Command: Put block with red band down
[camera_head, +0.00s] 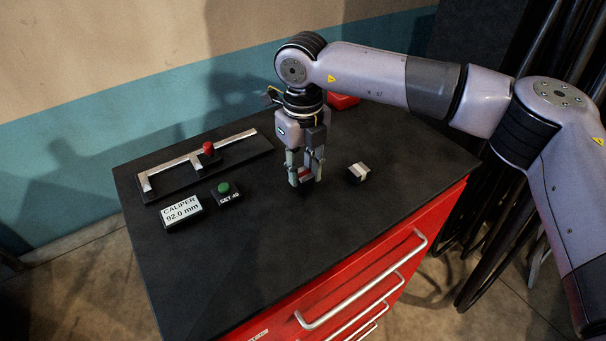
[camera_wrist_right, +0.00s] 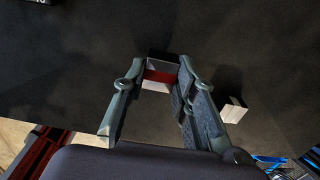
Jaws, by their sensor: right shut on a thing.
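The block with the red band (camera_head: 304,176) is a small dark and pale block with a red stripe. It is between the fingers of my right gripper (camera_head: 305,172), which points down over the dark table top. In the right wrist view the block (camera_wrist_right: 160,75) sits at the tips of the right gripper (camera_wrist_right: 157,85), with a finger on each side. The fingers hide part of it. It is at or close above the surface; I cannot tell whether it touches. My left gripper is not in view.
A pale block with a dark band (camera_head: 358,173) stands just right of my gripper. A caliper (camera_head: 200,160), a display reading 92.0 mm (camera_head: 182,211) and a green-button box (camera_head: 225,192) are at left. A red object (camera_head: 343,101) is behind. The front of the top (camera_head: 260,260) is clear.

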